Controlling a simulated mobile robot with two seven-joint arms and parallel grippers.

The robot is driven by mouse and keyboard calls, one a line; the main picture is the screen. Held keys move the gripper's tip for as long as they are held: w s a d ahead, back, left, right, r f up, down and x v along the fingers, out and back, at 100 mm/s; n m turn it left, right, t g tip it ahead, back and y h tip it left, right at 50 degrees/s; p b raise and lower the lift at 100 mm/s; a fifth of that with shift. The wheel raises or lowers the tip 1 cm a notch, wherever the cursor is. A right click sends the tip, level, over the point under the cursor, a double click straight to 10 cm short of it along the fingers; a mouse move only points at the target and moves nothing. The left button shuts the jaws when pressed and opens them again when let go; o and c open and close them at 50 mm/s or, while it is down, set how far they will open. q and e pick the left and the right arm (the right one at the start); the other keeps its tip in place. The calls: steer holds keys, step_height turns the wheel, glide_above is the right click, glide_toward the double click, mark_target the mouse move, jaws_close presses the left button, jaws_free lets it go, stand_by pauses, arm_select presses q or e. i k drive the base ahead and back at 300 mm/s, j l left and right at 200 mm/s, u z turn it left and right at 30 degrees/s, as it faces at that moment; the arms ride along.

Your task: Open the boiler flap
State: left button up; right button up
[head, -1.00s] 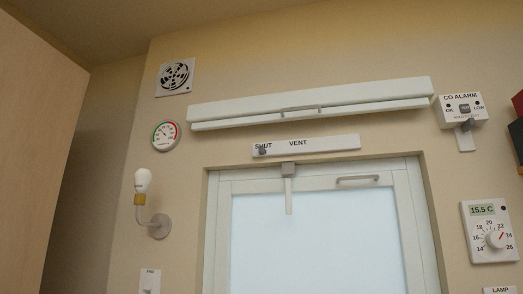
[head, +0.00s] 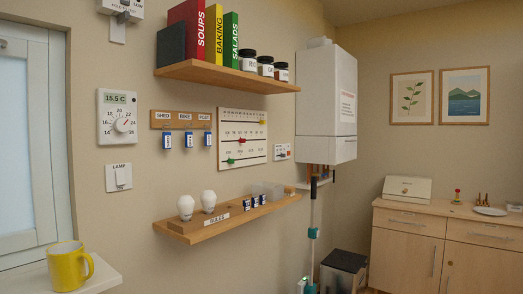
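The boiler (head: 327,95) is a white box on the wall, right of the shelves in the head view. I see its side and part of its front at an angle. A small label with red print sits on the right face. Pipes (head: 318,173) come out below the boiler. Neither of my grippers is in view.
An upper shelf (head: 225,76) holds books and jars; a lower shelf (head: 228,215) holds bulbs. A pole (head: 313,215) and a dark bin (head: 343,270) stand below the boiler. A wooden cabinet (head: 405,250) is at the right. A yellow mug (head: 66,268) is at lower left.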

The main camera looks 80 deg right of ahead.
mark_target(346, 146)
steer(key=z, duration=3.1)
steer(key=i+u, duration=0.15)
steer(key=u, duration=0.2)
steer(key=i+l+u, duration=0.1)
steer(key=u, duration=0.2)
steer(key=i+l+u, duration=0.15)
steer(key=u, duration=0.2)
steer(key=i+l+u, duration=0.15)
steer(key=l, duration=0.15)
steer(key=i+l+u, duration=0.15)
steer(key=l, duration=0.15)
steer(key=i+l+u, duration=0.1)
steer(key=l, duration=0.2)
steer(key=i+l, duration=0.1)
steer(key=l, duration=0.2)
steer(key=i+l+u, duration=0.15)
steer(key=i+l, duration=0.1)
steer(key=l, duration=0.3)
steer(key=i+l, duration=0.1)
steer(key=l, duration=0.25)
steer(key=i+l, duration=0.15)
steer(key=l, duration=0.2)
steer(key=i+l+u, duration=0.1)
steer(key=l, duration=0.25)
steer(key=i+l, duration=0.1)
steer(key=l, duration=0.3)
steer(key=i+l, duration=0.15)
steer(key=l, duration=0.2)
